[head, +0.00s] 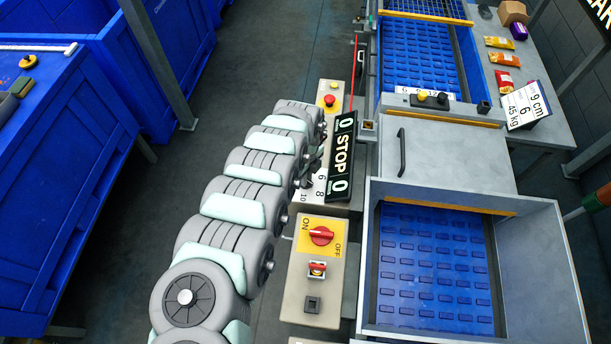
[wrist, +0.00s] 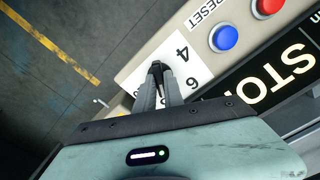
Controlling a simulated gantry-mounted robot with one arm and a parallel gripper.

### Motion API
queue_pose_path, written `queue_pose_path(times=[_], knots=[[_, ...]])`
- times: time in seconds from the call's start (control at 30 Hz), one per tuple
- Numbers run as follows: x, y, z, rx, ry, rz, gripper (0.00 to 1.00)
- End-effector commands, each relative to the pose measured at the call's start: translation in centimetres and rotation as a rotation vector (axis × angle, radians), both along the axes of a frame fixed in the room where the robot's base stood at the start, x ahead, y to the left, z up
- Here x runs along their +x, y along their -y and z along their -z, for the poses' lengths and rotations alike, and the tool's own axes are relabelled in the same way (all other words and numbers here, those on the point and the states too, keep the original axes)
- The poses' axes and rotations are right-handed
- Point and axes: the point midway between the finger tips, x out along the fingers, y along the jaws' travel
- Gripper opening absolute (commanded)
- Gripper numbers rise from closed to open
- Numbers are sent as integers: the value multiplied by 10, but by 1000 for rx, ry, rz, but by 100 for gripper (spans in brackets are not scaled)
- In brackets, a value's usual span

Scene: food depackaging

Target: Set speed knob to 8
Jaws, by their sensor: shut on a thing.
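The white speed scale (wrist: 185,52) lies on the beige control panel, with a 4 and a 6 legible in the wrist view. In the head view, its lower part (head: 318,189) shows a 6, an 8 and a 10. My gripper (wrist: 161,68) is over the middle of this scale, its fingers close together and shut on the speed knob. The knob is almost wholly hidden by the fingertips, and I cannot read its pointer. In the head view my arm covers the scale's left side, and the fingers are hard to make out.
The black STOP display (head: 342,158) stands right of the scale. A red button (wrist: 268,6) and a blue button (wrist: 224,38) lie close by. A red ON/OFF switch (head: 321,235) is on the nearer box. Blue conveyors (head: 436,262) run on the right; blue bins (head: 62,150) stand left.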

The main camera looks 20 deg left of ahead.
Motion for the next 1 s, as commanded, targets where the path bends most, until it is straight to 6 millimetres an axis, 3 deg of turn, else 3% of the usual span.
queue_pose_path(times=[0.03, 0.07, 0.3, 0.67, 1.0], knots=[[0, 0, -1, -1, -1, 0, 0], [0, 0, -1, -1, -1, 0, 14], [0, 0, -1, 0, -1, -1, 34], [1, -1, -6, 2, 2, -1, 35], [0, -2, -56, 3, 0, -1, 35]])
